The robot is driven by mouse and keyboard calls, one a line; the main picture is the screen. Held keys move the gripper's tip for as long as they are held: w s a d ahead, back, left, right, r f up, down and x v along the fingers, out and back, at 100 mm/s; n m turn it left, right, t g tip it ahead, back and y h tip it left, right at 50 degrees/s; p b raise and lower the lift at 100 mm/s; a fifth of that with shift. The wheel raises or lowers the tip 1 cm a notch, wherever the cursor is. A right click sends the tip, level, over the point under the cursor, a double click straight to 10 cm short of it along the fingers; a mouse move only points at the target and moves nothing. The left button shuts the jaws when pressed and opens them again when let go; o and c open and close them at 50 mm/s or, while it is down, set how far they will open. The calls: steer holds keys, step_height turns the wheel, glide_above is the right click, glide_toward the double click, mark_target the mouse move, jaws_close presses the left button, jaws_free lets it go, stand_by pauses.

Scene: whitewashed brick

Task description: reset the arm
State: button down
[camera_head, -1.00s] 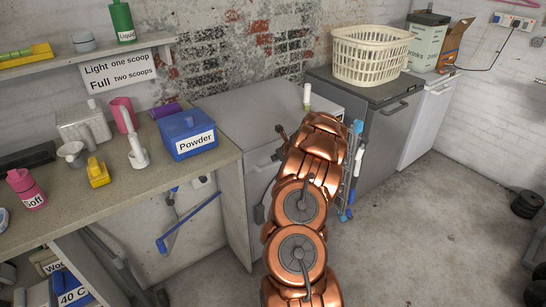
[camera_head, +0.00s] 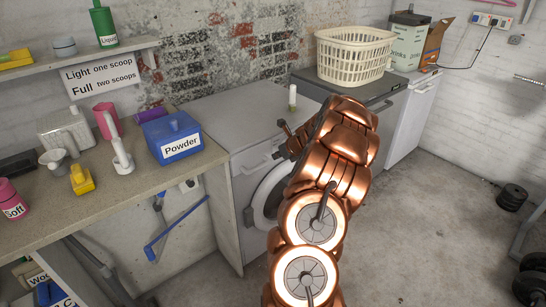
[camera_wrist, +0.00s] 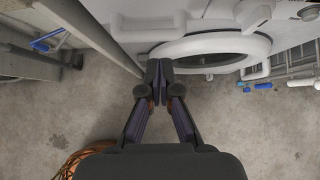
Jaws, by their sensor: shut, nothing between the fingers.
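My copper-coloured arm rises from the bottom middle of the head view and bends to the upper right. My gripper (camera_head: 283,131) shows small and dark at the arm's left side, in front of the white washing machine (camera_head: 243,190). In the wrist view my gripper (camera_wrist: 162,72) has its two dark fingers together at the tips, with nothing between them. Below the fingertips is bare concrete floor. The washing machine's round white door ring (camera_wrist: 215,47) lies just beyond and to the right. My arm hides part of that door in the head view.
The worktop (camera_head: 120,195) at left holds a blue Powder box (camera_head: 172,137), a pink jug (camera_head: 107,121) and other items. A cream basket (camera_head: 352,56) stands on a grey appliance. A folded rack (camera_wrist: 295,65) stands at right.

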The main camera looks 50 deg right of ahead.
steer(key=shift+s+r, duration=0.1)
steer(key=shift+s, duration=0.05)
steer(key=w+a+r+n+g+y, duration=0.15)
steer(key=a+r+n, duration=0.3)
steer(key=a, duration=0.55)
steer(key=w+a+r+n+y, duration=0.1)
steer(key=a+r+n+y, duration=0.3)
steer(key=a, duration=0.6)
steer(key=w+a+r+n+g, duration=0.15)
steer(key=a+n, duration=0.35)
steer(key=a, duration=0.5)
steer(key=s+a+r+n+g, duration=0.1)
steer(key=s+a+n, duration=0.2)
steer(key=a, duration=0.3)
steer(key=s+a+r+n, duration=0.2)
steer(key=s+a+n, duration=0.1)
steer(key=a, duration=0.2)
steer(key=s+a+n+g, duration=0.4)
steer(key=s+a+n, duration=0.55)
steer(key=s, duration=0.35)
steer(key=s+n+g+h, duration=0.2)
steer(key=s+n, duration=0.6)
steer(key=s, duration=1)
steer(key=shift+s+d+r+n+g+h+p, duration=0.15)
steer(key=shift+s+n+g+h+p, duration=0.25)
steer(key=shift+h, duration=0.65)
